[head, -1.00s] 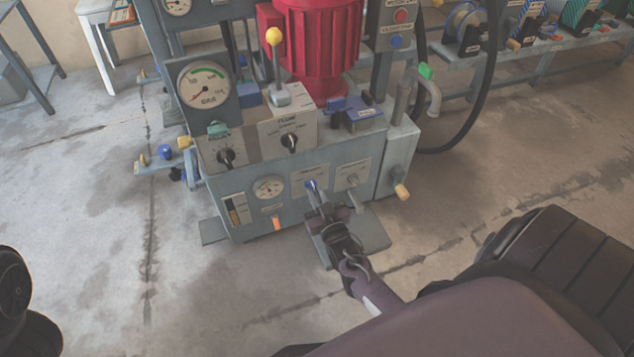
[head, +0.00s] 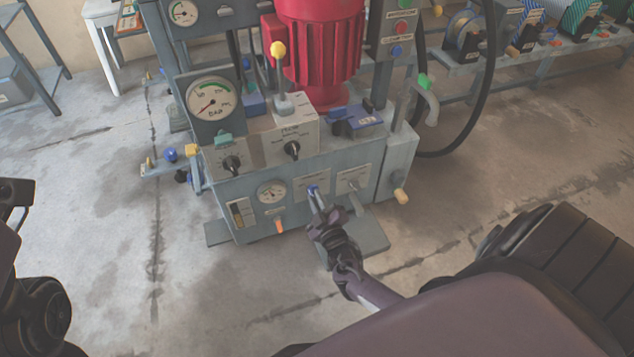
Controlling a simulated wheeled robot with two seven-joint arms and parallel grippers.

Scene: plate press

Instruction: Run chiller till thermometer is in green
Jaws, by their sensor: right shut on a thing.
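The press's grey front panel holds a small round white dial (head: 270,192), which looks like the thermometer; its needle and any green band are too small to read. Right of it a blue-tipped switch (head: 313,190) sits under a pale label. My right gripper (head: 319,203) is at this switch, shut on it, its fingers hiding the lower part. A similar grey lever (head: 353,187) is just to the right, apart from the gripper. Dark parts of my left arm show at the left edge; its fingers cannot be made out clearly.
Above are a large BAR gauge (head: 214,103), two black knobs, a yellow-balled lever (head: 278,55) and a red motor (head: 318,50). The floor in front is clear.

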